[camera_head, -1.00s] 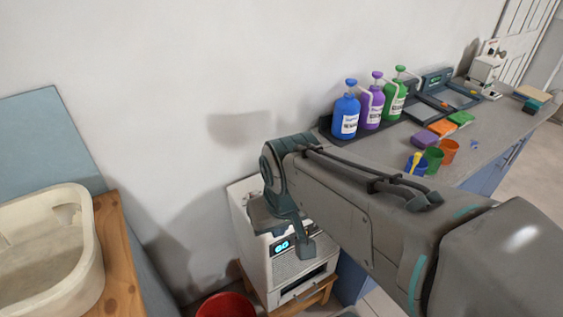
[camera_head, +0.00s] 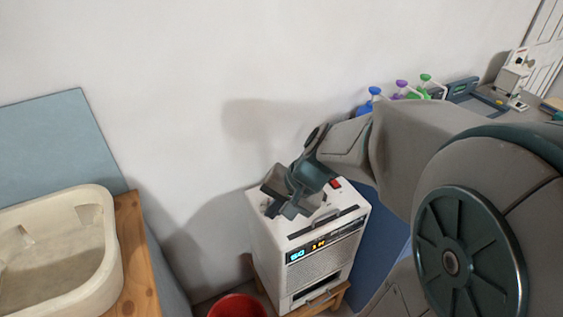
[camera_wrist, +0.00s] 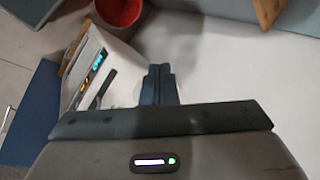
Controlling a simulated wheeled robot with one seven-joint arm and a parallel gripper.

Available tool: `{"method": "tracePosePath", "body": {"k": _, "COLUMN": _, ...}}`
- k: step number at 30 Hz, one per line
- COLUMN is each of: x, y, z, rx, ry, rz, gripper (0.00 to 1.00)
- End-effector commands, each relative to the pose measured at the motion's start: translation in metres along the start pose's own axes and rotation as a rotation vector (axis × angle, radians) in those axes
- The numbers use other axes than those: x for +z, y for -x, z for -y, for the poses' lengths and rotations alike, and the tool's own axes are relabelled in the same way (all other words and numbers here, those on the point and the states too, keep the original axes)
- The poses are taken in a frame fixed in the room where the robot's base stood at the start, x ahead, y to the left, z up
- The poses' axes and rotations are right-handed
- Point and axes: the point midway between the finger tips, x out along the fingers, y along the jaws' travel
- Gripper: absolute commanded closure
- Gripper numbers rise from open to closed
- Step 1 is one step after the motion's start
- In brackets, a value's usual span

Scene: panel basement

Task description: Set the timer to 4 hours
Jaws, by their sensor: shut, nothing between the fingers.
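A white box-shaped machine (camera_head: 285,278) stands on a small wooden stool. Its front has a cyan display (camera_head: 297,254) and a smaller orange display (camera_head: 319,245); their digits are too small to read surely. A red switch (camera_head: 335,184) sits on its top. In the wrist view the machine (camera_wrist: 118,62) is tilted at left, with its lit displays (camera_wrist: 92,68). My gripper (camera_head: 280,207) is over the machine's top, toward its back left, away from the displays. In the wrist view its fingers (camera_wrist: 159,80) are together and empty. I cannot tell whether they touch the top.
A red bucket (camera_head: 238,307) stands on the floor left of the machine. A beige basin (camera_head: 108,250) sits on a wooden counter (camera_head: 132,235) at left. Coloured bottles (camera_head: 375,92) stand on the bench at back right. The wall behind the machine is bare.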

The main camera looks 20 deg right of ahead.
Motion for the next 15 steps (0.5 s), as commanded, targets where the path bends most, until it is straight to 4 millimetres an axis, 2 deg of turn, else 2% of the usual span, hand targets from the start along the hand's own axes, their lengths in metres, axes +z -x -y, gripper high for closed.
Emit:
{"method": "tracePosePath", "body": {"k": 3, "x": -0.037, "y": -0.011, "z": 0.007, "rx": -0.118, "ry": -0.262, "rz": -0.005, "gripper": 1.0}}
{"method": "tracePosePath", "body": {"k": 7, "x": -0.083, "y": -0.022, "z": 0.003, "rx": -0.233, "ry": -0.548, "rz": -0.042, "gripper": 1.0}}
{"method": "tracePosePath", "body": {"k": 12, "x": -0.142, "y": -0.035, "z": -0.025, "rx": -0.346, "ry": -0.898, "rz": -0.121, "gripper": 1.0}}
{"method": "tracePosePath", "body": {"k": 15, "x": -0.168, "y": -0.04, "z": -0.045, "rx": -0.389, "ry": -1.059, "rz": -0.168, "gripper": 1.0}}
